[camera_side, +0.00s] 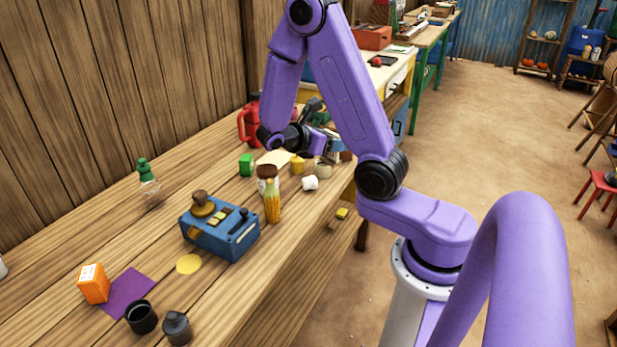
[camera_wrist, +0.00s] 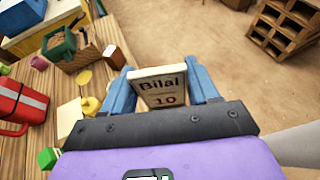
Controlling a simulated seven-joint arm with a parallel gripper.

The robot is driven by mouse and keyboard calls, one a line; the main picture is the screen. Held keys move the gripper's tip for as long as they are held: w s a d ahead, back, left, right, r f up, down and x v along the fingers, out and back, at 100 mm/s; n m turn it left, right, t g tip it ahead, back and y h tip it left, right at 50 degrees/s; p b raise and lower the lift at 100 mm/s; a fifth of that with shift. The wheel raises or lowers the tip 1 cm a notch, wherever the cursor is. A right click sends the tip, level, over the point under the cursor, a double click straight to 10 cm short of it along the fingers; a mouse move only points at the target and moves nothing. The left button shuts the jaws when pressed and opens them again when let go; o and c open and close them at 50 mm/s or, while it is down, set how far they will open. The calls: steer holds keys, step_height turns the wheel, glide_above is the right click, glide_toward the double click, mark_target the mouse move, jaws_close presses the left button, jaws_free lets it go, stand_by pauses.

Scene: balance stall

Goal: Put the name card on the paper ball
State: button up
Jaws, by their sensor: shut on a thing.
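The name card (camera_wrist: 162,88), pale with "Bilal" and "10" in dark print, is upright between the blue fingers of my gripper (camera_wrist: 164,90) in the wrist view. My gripper is shut on it and holds it above the bench. I cannot identify the paper ball with certainty. A small white thing (camera_side: 310,183) near the bench's front edge may be it or a cup.
A corn figure (camera_side: 271,200) and a blue box (camera_side: 225,238) stand nearer.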

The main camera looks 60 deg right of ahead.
steer(key=shift+s+d, duration=0.2)
steer(key=shift+w+d+f+g, duration=0.15)
steer(key=shift+d+g, duration=0.1)
steer(key=shift+g, duration=0.15)
steer(key=shift+w+d+f, duration=1.25)
steer(key=shift+w+f, duration=0.6)
steer(key=shift+f, duration=0.25)
steer(key=shift+w+d+f, duration=1.25)
steer(key=shift+w+f, duration=0.55)
steer(key=shift+f, duration=0.3)
steer(key=shift+w+d+f, duration=1.25)
steer(key=shift+w+f, duration=0.6)
steer(key=shift+f, duration=0.25)
steer(key=shift+f, duration=0.2)
steer(key=o, duration=1.1)
steer(key=shift+c, duration=0.2)
steer(key=shift+r, duration=0.15)
